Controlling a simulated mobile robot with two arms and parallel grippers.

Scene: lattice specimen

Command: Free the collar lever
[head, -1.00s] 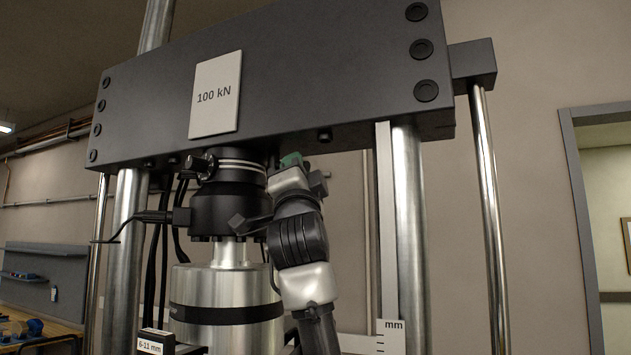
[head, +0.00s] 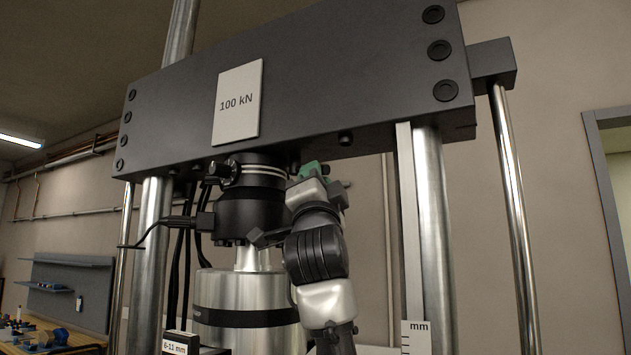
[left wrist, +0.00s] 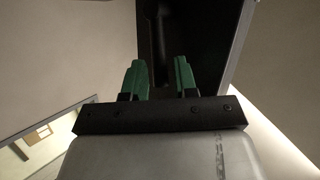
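A black ringed collar (head: 262,172) sits under the dark crosshead in the head view. A small black fitting with a round end (head: 222,172) sticks out at its left; I cannot tell whether this is the lever. My left gripper (head: 312,170) points up just right of the collar, close below the crosshead, its green tips partly hidden. A dark machine part (left wrist: 205,40) lies beyond the fingers. My right gripper is in neither view.
The wide crosshead (head: 300,85) with a "100 kN" plate (head: 237,103) spans overhead. A steel column (head: 432,220) and a scale stand to the right. A workbench is at far left.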

